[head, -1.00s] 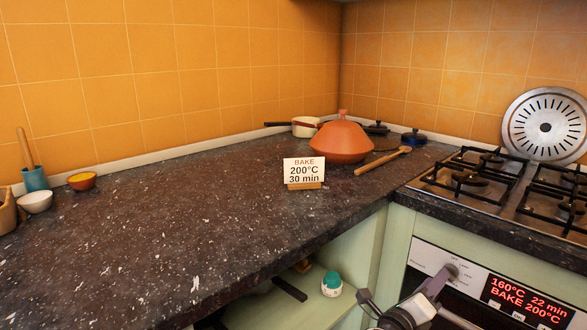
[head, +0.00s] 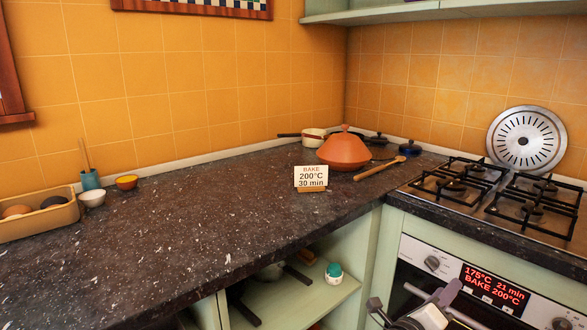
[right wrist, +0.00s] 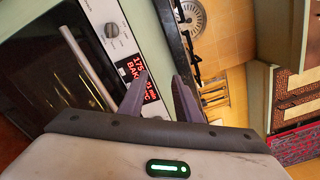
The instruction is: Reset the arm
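My right gripper (head: 411,300) shows at the bottom of the head view, in front of the oven and just below its left control knob (head: 432,264). In the right wrist view my right gripper (right wrist: 160,92) has its two fingers apart with nothing between them. The knob (right wrist: 112,30) shows there beyond the fingers, clear of them. The oven display (head: 495,288) reads 175°C, 21 min, BAKE 200°C. A white card (head: 311,177) on the counter reads BAKE 200°C 30 min. My left gripper is not in view.
The dark counter (head: 190,225) is mostly bare. An orange tagine (head: 343,150) and a wooden spoon (head: 380,169) lie near the corner. The gas hob (head: 497,198) is at right. Open shelves (head: 310,300) with pots are below. The oven handle (head: 440,305) juts out near my right gripper.

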